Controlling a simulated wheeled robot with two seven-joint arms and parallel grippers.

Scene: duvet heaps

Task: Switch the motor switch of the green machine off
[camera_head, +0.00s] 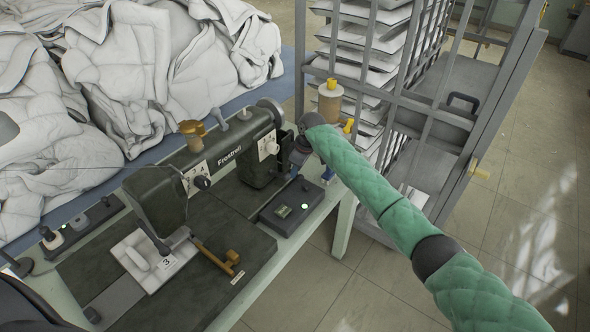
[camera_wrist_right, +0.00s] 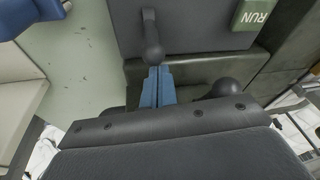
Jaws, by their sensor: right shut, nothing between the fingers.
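The dark green machine (camera_head: 215,165), lettered Frostroll, stands on the worktable. My right arm comes in from the right in a green quilted sleeve, its wrist beside the machine's right end. The right gripper's blue fingers (camera_wrist_right: 158,80) are shut and empty in the wrist view; in the head view the wrist mostly hides them. Just beyond the fingertips is a dark lever with a rounded end (camera_wrist_right: 152,45) on a grey box (camera_wrist_right: 195,30). I cannot tell whether they touch. A green RUN label (camera_wrist_right: 252,14) is on the right of the box. My left gripper is not in view.
A dark control box (camera_head: 290,207) with a small lit green spot sits on the worktable (camera_head: 262,290). A thread cone (camera_head: 329,102) stands near my wrist. A metal rack (camera_head: 400,110) is close behind. White duvets (camera_head: 140,60) heap at the left. Bare floor lies right.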

